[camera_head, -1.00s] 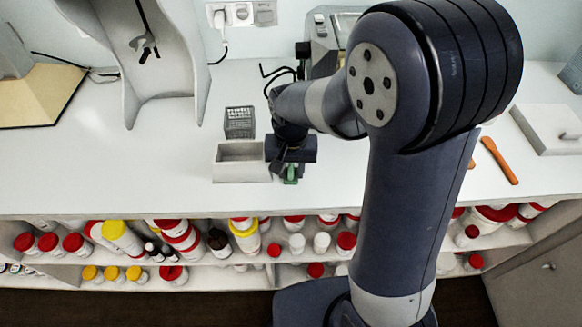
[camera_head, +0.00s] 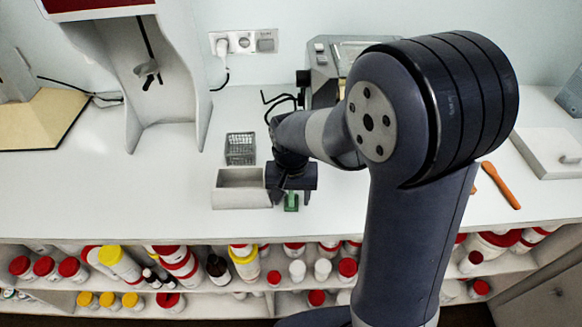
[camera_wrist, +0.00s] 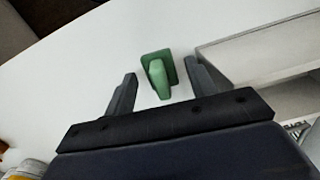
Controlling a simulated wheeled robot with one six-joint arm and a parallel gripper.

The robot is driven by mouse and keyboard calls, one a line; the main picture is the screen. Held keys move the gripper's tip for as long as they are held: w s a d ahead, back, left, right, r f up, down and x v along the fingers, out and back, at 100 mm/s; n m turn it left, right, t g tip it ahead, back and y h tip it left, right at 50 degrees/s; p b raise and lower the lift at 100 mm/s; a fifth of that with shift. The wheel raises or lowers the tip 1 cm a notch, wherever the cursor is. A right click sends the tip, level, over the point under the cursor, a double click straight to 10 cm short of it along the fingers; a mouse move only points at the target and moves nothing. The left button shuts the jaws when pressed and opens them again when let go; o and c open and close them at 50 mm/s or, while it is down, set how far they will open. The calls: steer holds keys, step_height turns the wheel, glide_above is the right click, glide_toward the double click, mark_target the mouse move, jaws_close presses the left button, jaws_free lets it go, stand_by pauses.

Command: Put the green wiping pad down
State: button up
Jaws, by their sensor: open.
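The green wiping pad (camera_wrist: 158,73) lies on the white counter in the wrist view, with its raised grip facing my gripper (camera_wrist: 160,88). My gripper is open, with one finger on each side of the pad and a visible gap to both. In the head view the pad (camera_head: 291,201) shows just below my gripper (camera_head: 290,192), near the counter's front edge. The fingers are mostly hidden there by the gripper body.
An open white box (camera_head: 241,199) stands close to the left of my gripper, with a grey wire basket (camera_head: 240,148) behind it. An orange-handled tool (camera_head: 502,187) lies to the right. Shelves of bottles (camera_head: 180,262) lie below the counter's front edge.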

mark_target(291, 193)
step_height(291, 193, up, 11)
steer(key=shift+w+f, duration=0.15)
steer(key=shift+w, duration=0.2)
steer(key=shift+f, duration=0.1)
steer(key=f, duration=1)
steer(key=shift+s+f, duration=0.35)
steer(key=shift+r, duration=0.2)
steer(key=shift+f, duration=0.25)
steer(key=shift+r, duration=0.1)
